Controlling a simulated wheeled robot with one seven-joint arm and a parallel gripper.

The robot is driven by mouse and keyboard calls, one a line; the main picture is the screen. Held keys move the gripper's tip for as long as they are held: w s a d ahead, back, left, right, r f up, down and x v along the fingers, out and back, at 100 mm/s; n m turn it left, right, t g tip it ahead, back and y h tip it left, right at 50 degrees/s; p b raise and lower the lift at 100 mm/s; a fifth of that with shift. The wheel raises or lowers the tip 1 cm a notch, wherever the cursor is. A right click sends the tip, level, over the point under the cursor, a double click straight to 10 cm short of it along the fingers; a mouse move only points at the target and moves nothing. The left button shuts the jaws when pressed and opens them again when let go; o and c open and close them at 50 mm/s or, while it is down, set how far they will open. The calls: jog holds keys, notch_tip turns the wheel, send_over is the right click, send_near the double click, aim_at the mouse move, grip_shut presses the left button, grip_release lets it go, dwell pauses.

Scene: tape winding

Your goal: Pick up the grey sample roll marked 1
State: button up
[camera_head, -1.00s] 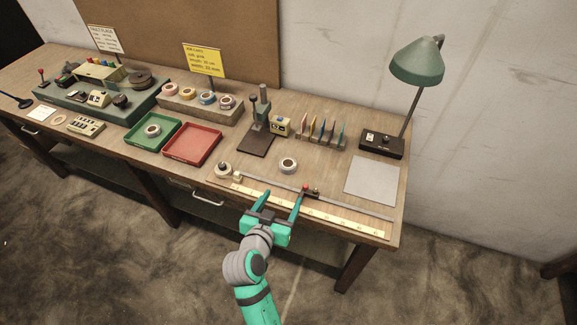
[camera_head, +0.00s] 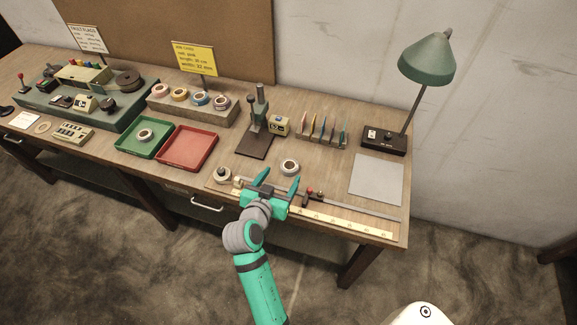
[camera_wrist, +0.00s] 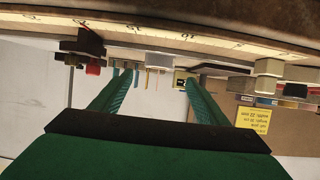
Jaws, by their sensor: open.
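A pale grey roll (camera_head: 290,167) lies flat on the bench just behind the metal rail. A second pale roll with a dark centre (camera_head: 222,174) stands at the rail's left end. A third pale roll (camera_head: 145,134) lies in the green tray. No mark 1 is readable on any of them, so I cannot tell which is the sample roll. My gripper (camera_head: 278,180) is open and empty over the ruler and rail, in front of the roll behind the rail.
The rail carries a red-knobbed slider (camera_head: 309,192) right of my gripper. A press (camera_head: 259,125), a rack of coloured cards (camera_head: 322,132) and a lamp (camera_head: 425,62) stand behind. The red tray (camera_head: 188,150) is left. A grey sheet (camera_head: 377,180) lies flat at the right.

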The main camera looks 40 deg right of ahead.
aim_at(287, 171)
jog(key=shift+f+x, duration=0.2)
jog(key=shift+x, duration=1.6)
jog(key=shift+f+x, duration=0.2)
jog(key=shift+x, duration=1.65)
jog(key=shift+s+a, duration=0.15)
jog(key=shift+s, duration=0.05)
jog(key=c, duration=1.1)
